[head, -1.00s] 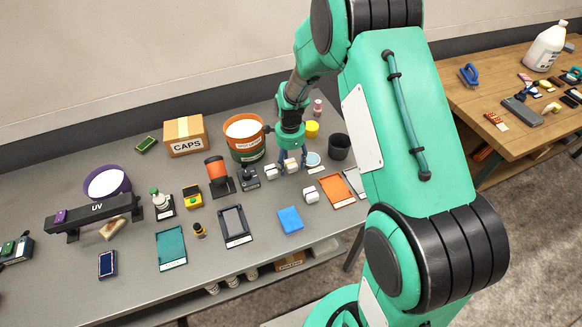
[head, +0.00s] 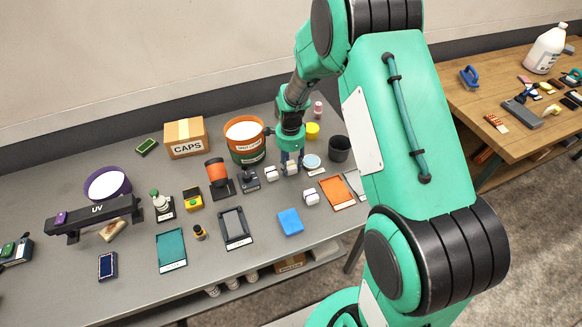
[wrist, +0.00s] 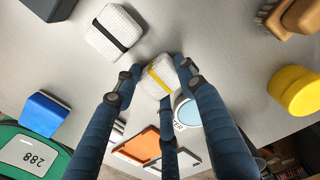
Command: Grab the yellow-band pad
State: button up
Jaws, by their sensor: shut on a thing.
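The yellow-band pad is a small white textured block with a yellow band around it; it lies between my fingers in the wrist view (wrist: 157,80). My gripper (wrist: 158,88) has its dark blue fingers closed on the pad's sides. In the head view my gripper (head: 291,163) points down at the grey table, with the white pad (head: 291,169) between the fingertips, partly hidden. The pad is at or very near the table top; I cannot tell whether it touches.
A white pad with a black band (wrist: 113,33) lies close by, apart from my fingers. A blue block (head: 290,222), an orange tray (head: 337,193), a dark cup (head: 339,148) and a round light-blue-topped thing (head: 312,161) stand around. Bare table shows in front.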

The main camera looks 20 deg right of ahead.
aim_at(290, 165)
notch_tip(290, 165, up, 10)
jog(key=shift+r+p, duration=0.1)
jog(key=shift+p, duration=0.85)
jog(key=shift+w, duration=0.15)
